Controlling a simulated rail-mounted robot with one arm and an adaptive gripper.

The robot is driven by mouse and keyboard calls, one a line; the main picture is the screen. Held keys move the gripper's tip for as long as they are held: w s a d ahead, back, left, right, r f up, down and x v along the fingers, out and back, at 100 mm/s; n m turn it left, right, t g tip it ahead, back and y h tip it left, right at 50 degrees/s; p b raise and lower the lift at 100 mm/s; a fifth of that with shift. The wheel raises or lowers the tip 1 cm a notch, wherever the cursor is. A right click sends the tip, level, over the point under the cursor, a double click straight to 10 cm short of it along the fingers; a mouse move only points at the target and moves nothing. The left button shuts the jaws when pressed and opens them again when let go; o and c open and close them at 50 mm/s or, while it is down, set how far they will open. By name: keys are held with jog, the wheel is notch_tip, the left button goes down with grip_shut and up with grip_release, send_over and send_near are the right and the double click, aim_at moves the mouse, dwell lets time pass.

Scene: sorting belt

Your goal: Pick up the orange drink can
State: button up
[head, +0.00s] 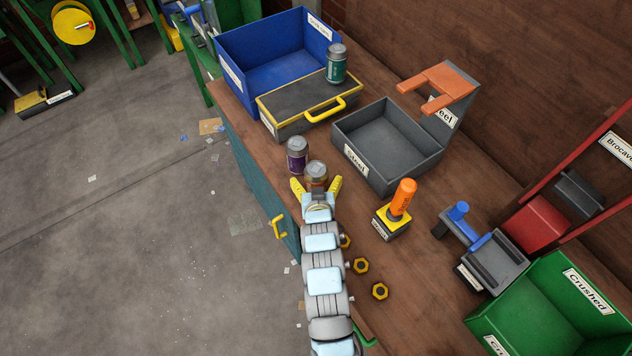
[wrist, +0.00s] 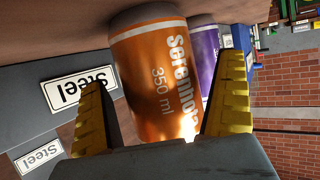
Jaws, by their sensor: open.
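The orange drink can (wrist: 150,75) stands on the bench, large and close in the wrist view, with white lettering and "350 ml" on its side. In the head view the can (head: 316,170) shows its grey top and a bit of orange, partly hidden by my gripper (head: 316,188). My gripper is open, with one yellow finger on either side of the can. In the wrist view the fingers of my gripper (wrist: 165,115) flank the can's body. I cannot tell whether either finger touches it.
A purple can (head: 297,158) stands just behind the orange can. A grey steel bin (head: 415,160) is to the right. A yellow-edged box (head: 290,110) bears a green can (head: 337,65).

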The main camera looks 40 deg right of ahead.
jog(key=shift+c, duration=0.3)
jog(key=c, duration=0.8)
jog(key=shift+r, duration=0.1)
